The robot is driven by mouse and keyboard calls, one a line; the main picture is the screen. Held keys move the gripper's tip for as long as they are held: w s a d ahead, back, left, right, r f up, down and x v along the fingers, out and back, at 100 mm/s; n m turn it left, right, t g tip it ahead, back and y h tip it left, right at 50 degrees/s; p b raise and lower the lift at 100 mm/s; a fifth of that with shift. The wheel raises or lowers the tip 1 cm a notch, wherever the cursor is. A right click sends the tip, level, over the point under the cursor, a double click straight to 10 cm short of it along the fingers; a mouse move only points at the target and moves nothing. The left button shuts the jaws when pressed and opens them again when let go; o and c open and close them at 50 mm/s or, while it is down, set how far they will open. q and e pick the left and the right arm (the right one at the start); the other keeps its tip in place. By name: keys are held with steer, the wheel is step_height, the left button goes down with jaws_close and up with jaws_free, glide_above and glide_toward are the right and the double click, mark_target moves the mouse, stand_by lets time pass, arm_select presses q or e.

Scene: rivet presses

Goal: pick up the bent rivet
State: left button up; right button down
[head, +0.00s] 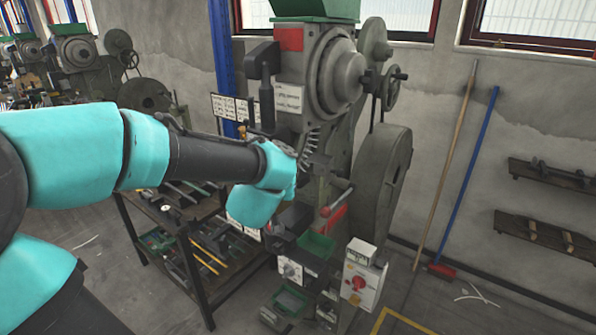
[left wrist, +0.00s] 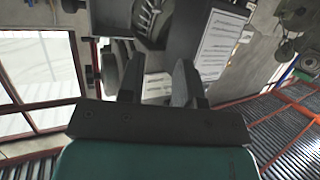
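My left arm reaches in from the left in the head view, its teal wrist in front of the large rivet press (head: 318,75). The wrist hides most of the left gripper there. In the left wrist view the left gripper (left wrist: 159,66) shows two dark fingers spread apart, with nothing visible between them but the press and its white label in the background. A row of small metal pieces or coils (head: 310,143) sits on the press near the wrist; it also shows in the left wrist view (left wrist: 147,16). I cannot make out a bent rivet. My right gripper is not in view.
A green tray (head: 317,245) and a control box with a red knob (head: 361,282) are low on the press. A dark shelf cart (head: 186,236) with tools stands left of it. A broom (head: 441,268) leans on the wall. Floor at the right is mostly clear.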

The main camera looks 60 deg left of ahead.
arm_select(q)
glide_toward(297, 166)
steer(key=x, duration=0.4)
steer(key=shift+s+a+f, duration=0.1)
steer(key=shift+a, duration=0.05)
stand_by(0.3)
steer(key=shift+x, duration=2.6)
steer(key=shift+c, duration=0.5)
jaws_close()
steer(key=shift+r, duration=0.25)
